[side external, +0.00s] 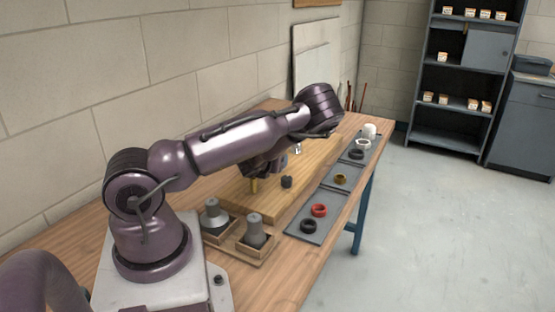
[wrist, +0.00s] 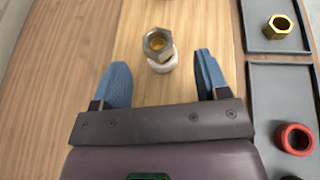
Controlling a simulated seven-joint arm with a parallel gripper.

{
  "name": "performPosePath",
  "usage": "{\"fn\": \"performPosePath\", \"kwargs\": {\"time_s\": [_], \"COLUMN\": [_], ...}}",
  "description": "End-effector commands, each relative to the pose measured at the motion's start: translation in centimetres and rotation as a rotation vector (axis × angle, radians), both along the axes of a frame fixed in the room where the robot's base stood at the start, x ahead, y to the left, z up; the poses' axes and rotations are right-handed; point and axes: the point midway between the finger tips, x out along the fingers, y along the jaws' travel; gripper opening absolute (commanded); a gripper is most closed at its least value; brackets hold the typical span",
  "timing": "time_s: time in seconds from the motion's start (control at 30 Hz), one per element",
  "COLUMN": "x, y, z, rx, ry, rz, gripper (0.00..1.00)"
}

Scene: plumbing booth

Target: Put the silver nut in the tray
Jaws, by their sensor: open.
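The silver nut (wrist: 150,36) is a hexagonal ring in the wrist view. It sits at the top of a short pale fitting (wrist: 163,66) on the wooden board, with brass showing in its opening. My gripper (wrist: 160,76) is open, its two blue fingers apart on either side of the fitting's line, and nothing is between them. The nut lies a little ahead of the fingertips. In the side view my arm covers most of the gripper, and I cannot make out the nut clearly. Grey trays (wrist: 252,92) lie to the right; one holds a brass nut (wrist: 280,25).
Another tray holds a red ring (wrist: 295,138) and a black ring (side external: 308,226). Farther trays hold a dark ring (side external: 357,154) and white pieces (side external: 370,130). Two grey cones (side external: 254,232) stand in wooden holders near my base.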

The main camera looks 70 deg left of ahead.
Motion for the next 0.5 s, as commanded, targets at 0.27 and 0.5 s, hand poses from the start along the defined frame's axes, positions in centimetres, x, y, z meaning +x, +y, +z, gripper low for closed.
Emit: {"fn": "performPosePath", "kwargs": {"time_s": [0.27,0.5], "x": [1.3,2.7], "y": [2.2,4.3], "z": [-0.8,-1.9], "rx": [-0.001,-0.001], "ry": [-0.003,-0.001], "rz": [0.002,0.002], "gripper": [0.68,0.68]}}
